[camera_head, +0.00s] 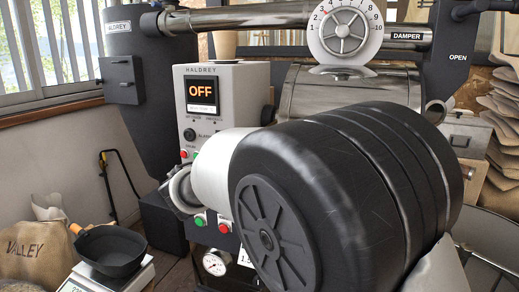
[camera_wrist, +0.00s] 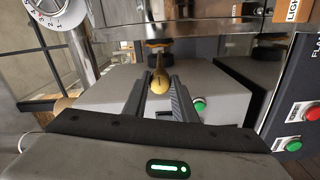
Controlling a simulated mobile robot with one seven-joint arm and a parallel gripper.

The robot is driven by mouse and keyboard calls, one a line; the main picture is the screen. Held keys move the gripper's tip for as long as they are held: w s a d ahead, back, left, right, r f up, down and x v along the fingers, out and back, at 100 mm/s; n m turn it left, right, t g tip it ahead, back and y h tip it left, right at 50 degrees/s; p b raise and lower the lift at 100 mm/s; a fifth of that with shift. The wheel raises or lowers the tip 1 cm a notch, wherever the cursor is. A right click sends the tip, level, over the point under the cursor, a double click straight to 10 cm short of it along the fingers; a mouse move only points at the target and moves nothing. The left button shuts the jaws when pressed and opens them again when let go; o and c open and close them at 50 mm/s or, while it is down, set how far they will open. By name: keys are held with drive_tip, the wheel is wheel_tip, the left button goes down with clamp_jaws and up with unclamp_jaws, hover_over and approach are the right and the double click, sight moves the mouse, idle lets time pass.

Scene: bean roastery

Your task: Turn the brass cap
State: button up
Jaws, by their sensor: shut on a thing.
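In the wrist view, a rounded brass piece (camera_wrist: 159,77), which looks like the brass cap, sits between the two dark fingers of my gripper (camera_wrist: 161,88). My gripper is shut on it. A dark mark shows on its face. A darker brass-coloured fitting (camera_wrist: 158,46) shows just above and behind it, below a shiny metal edge. I cannot tell how far the cap is turned. In the head view, my large black arm link covers the front of the roaster, and the cap and my gripper's fingers are hidden.
The roaster's control panel (camera_head: 227,105) reads OFF. A numbered damper dial (camera_head: 345,30) is above. A green button (camera_wrist: 198,104) is close to my right finger; red (camera_wrist: 313,111) and green (camera_wrist: 293,145) buttons are farther right. A black pan (camera_head: 111,250) sits on a scale at left.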

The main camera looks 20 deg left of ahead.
drive_tip(key=shift+m, duration=0.3)
drive_tip(key=o, duration=1)
drive_tip(key=shift+o, duration=0.2)
drive_tip(key=s+a+p, duration=0.1)
drive_tip(key=s, duration=1.6)
drive_tip(key=shift+s+a+p, duration=0.2)
drive_tip(key=shift+p, duration=0.1)
